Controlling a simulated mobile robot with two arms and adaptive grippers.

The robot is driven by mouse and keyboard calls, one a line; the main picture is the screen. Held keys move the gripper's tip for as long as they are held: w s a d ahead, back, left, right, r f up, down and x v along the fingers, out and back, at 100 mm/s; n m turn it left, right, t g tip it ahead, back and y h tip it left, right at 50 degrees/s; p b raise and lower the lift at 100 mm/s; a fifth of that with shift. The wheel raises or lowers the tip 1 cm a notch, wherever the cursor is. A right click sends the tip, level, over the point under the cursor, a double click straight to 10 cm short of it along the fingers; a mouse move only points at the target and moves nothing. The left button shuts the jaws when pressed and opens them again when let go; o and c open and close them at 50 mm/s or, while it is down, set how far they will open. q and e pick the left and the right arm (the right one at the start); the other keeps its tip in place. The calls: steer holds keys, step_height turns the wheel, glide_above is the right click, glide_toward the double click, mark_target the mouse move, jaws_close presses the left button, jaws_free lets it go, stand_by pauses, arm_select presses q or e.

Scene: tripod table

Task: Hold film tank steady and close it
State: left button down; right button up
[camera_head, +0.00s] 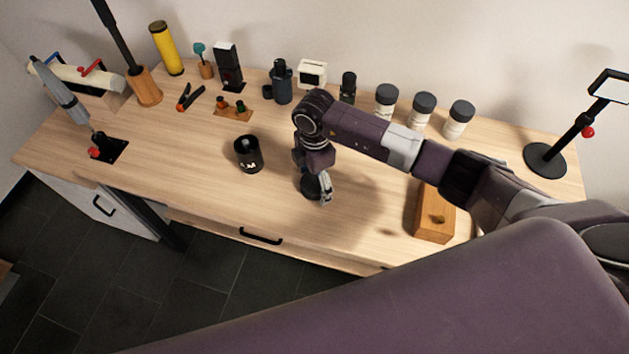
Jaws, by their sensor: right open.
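The film tank appears to be the short black cylinder (249,155) with a white marking, standing upright left of the table's middle. Its top looks open, with a dark inside. My right gripper (326,192) points down over the middle of the table, to the right of the tank and apart from it. It is open. A dark round piece (310,188) shows right at its fingers; I cannot tell whether it is the tank's lid, or whether the fingers touch it. My left gripper is not in view.
The wooden table (200,195) is bare around the tank. A wooden block (435,215) lies to the right. White jars with dark caps (423,108), a dark bottle (282,82) and a small white timer (312,73) stand along the back. A stand (545,159) is at far right.

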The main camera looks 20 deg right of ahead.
mark_target(314, 181)
steer(key=c, duration=1.1)
steer(key=shift+r, duration=0.1)
steer(key=shift+r+b, duration=1.6)
steer(key=shift+r, duration=8.35)
